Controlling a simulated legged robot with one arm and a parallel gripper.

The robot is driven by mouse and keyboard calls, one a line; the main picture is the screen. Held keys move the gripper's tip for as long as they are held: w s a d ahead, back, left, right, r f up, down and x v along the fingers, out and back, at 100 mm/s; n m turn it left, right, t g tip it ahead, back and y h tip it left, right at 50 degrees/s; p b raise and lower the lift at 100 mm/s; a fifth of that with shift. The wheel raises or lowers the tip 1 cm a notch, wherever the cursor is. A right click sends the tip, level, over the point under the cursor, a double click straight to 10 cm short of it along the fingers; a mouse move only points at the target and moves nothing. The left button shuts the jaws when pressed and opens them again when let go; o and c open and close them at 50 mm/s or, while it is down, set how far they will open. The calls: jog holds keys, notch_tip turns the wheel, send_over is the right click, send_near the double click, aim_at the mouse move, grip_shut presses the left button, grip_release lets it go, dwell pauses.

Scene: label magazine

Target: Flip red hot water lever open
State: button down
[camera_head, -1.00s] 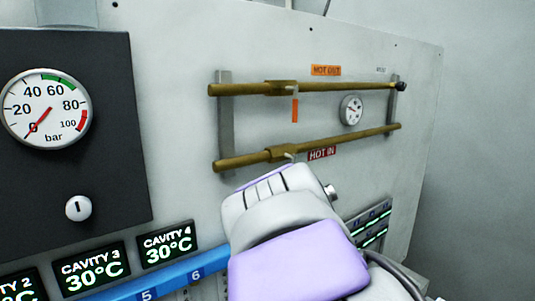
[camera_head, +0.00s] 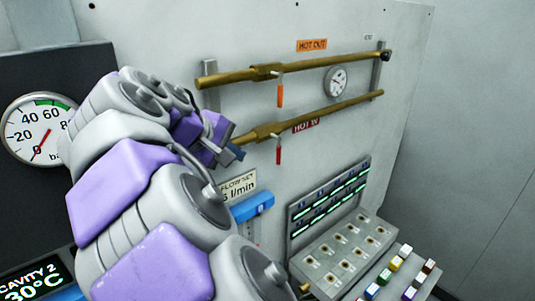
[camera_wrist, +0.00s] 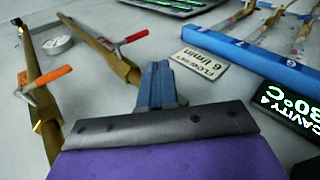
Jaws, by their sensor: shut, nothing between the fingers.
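The red lever (camera_head: 278,152) hangs down, crosswise to the lower brass pipe (camera_head: 320,117) labelled HOT IN. It also shows in the wrist view (camera_wrist: 135,37), sticking out from its valve body at the upper middle. My gripper (camera_head: 238,153) is left of the red lever, near the left end of the lower pipe and apart from the lever. In the wrist view my gripper's blue fingers (camera_wrist: 158,78) are together and empty, pointing at the panel between the red lever and the FLOW SET label.
An orange lever (camera_head: 280,95) hangs from the upper HOT OUT pipe (camera_head: 325,62). A small round gauge (camera_head: 336,81) sits between the pipes. Below are a blue flow bar (camera_head: 253,206) and a sloped box with several buttons (camera_head: 340,250). Clear panel lies right of the red lever.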

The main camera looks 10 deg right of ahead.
aim_at(279, 155)
jog(key=shift+d, duration=0.1)
jog(key=w+d+r+p+x, duration=0.1)
jog(key=r+p+x, duration=0.1)
jog(key=x, duration=1.1)
jog(key=shift+d+p, duration=0.15)
jog(key=shift+p, duration=0.15)
